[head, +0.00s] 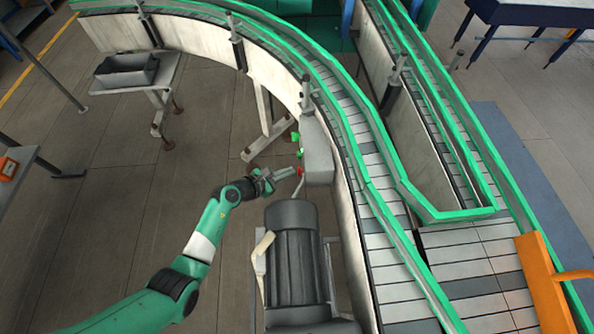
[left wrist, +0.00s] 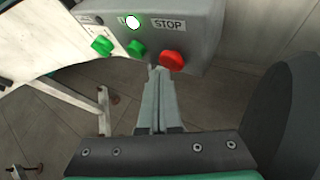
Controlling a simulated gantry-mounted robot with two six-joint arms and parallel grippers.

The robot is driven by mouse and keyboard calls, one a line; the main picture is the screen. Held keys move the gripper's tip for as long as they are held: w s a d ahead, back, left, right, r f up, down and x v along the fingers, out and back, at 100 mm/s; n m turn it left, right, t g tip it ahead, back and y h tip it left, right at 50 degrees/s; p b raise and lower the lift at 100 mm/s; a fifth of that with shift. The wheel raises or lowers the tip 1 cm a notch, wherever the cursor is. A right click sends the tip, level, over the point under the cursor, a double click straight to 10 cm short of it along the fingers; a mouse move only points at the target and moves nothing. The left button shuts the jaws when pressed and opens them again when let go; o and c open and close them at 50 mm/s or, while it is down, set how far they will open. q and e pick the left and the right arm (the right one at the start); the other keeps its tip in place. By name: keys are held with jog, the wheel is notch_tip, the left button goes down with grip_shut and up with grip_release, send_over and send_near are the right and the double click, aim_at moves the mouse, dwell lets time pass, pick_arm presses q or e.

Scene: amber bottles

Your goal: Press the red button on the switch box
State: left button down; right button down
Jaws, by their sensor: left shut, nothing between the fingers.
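The grey switch box (head: 318,150) is fixed to the side of the conveyor; it also shows in the left wrist view (left wrist: 205,30). Its red button (left wrist: 172,61) sits at the right end under a STOP label. My right gripper is not in view.
A dark grey motor (head: 295,255) stands just below the switch box, close to my left arm. The green-railed conveyor (head: 350,115) curves past on the right. A table with a dark bin (head: 127,72) stands at upper left.

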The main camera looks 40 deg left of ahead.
pick_arm(q)
jog(key=shift+w+d, duration=0.25)
jog(key=shift+d, duration=0.05)
dwell(0.5)
jog(key=shift+s+a, duration=0.55)
jog(key=shift+a, duration=0.1)
jog(key=s+a+p, duration=0.1)
jog(key=s+a, duration=0.2)
jog(key=shift+s+a, duration=0.15)
jog(key=shift+a, duration=0.25)
dwell(0.9)
